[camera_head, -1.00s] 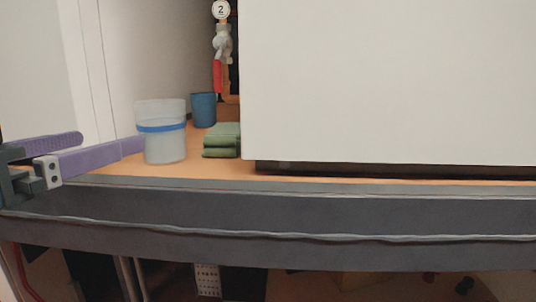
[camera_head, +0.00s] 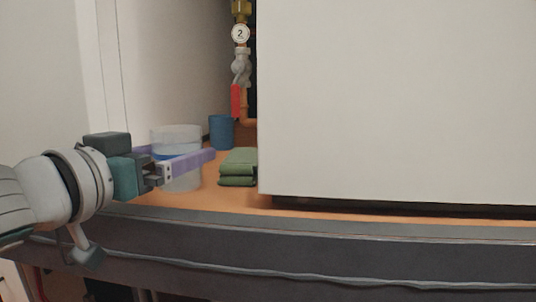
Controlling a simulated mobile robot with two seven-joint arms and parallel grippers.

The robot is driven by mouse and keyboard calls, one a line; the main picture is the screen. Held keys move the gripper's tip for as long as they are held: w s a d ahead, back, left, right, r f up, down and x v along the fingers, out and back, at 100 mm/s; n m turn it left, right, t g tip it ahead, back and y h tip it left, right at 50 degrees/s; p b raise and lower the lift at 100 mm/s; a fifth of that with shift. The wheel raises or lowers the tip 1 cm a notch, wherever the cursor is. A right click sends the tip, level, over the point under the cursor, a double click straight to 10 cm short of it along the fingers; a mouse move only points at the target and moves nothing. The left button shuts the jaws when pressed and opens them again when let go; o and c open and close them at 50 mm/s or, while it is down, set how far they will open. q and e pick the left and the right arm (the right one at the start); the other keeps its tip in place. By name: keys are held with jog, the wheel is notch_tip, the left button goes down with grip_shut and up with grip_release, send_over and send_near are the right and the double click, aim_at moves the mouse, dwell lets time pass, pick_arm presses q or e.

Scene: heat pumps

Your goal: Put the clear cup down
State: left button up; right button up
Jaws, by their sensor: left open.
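The clear cup (camera_head: 176,133) stands upright on the orange-brown shelf surface (camera_head: 223,199) at the left, with a blue band around it. My left gripper (camera_head: 192,157) is open at the cup. Its near purple finger crosses in front of the cup and hides part of the band and the middle. The far finger shows only in part at the cup's left edge, and the rest is hidden by the cup. I cannot tell whether either finger touches the cup. My right gripper is not in view.
Folded green cloths (camera_head: 238,167) lie right of the cup. A blue cup (camera_head: 221,132) stands behind. A large white box (camera_head: 395,100) fills the right side. A valve with a red handle (camera_head: 236,101) hangs at the back. The grey shelf edge (camera_head: 330,245) runs along the front.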

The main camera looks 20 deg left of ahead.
pick_arm(q)
jog(key=shift+w, duration=0.6)
jog(key=shift+c, duration=0.4)
jog(key=c, duration=1.2)
jog(key=shift+c, duration=0.2)
jog(key=shift+r, duration=0.1)
